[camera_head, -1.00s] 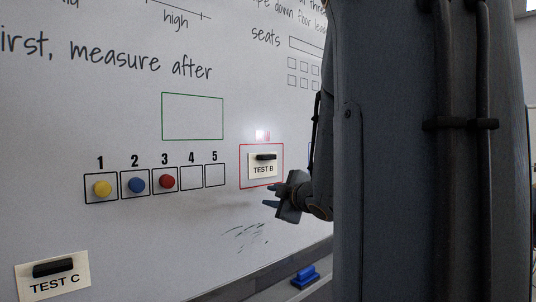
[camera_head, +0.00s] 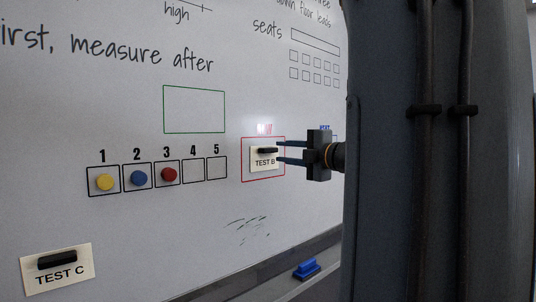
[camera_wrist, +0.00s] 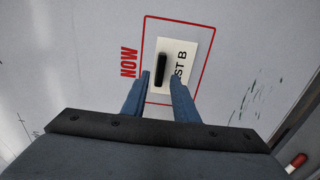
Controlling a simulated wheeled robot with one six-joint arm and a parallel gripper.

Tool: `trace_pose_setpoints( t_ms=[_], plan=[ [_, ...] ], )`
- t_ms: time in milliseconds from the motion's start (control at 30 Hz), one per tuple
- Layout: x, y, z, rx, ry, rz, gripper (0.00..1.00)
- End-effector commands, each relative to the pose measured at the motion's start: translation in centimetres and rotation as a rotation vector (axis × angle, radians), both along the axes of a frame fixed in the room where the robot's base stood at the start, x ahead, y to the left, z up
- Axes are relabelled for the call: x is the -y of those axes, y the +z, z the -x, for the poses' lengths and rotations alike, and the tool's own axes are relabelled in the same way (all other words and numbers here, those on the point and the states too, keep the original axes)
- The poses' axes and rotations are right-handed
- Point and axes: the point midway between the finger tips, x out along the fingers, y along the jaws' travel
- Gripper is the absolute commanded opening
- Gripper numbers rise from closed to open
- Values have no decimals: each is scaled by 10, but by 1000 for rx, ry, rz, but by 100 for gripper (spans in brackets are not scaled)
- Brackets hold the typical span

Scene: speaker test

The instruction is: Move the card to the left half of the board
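The TEST B card (camera_head: 264,162) is on the whiteboard inside a red outlined box, with a black handle (camera_head: 267,151) across its upper part. It also shows in the wrist view (camera_wrist: 184,56), with its handle (camera_wrist: 161,69) upright there. My gripper (camera_head: 279,152) is open at the card's right side. In the wrist view its two fingers (camera_wrist: 158,87) point at the card, the handle's near end roughly between them; I cannot tell if they touch it. Another card, TEST C (camera_head: 57,271), with its own black handle, is at the lower left of the board.
The whiteboard (camera_head: 130,225) has an empty green outlined box (camera_head: 194,109) and a row of numbered boxes with yellow, blue and red magnets (camera_head: 139,177). A blue eraser (camera_head: 306,269) lies on the tray below. My arm hides the right side.

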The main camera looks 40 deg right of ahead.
Motion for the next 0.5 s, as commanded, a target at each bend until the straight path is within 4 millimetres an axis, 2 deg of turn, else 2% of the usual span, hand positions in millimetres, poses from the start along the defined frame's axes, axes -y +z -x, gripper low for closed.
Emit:
trace_pose_setpoints(
  t_ms=[200, 500],
  plan=[
    [-3, -1, -27, 0, 1, 0, 27],
    [-3, 0, -43, 0, 0, -1, 27]
  ],
)
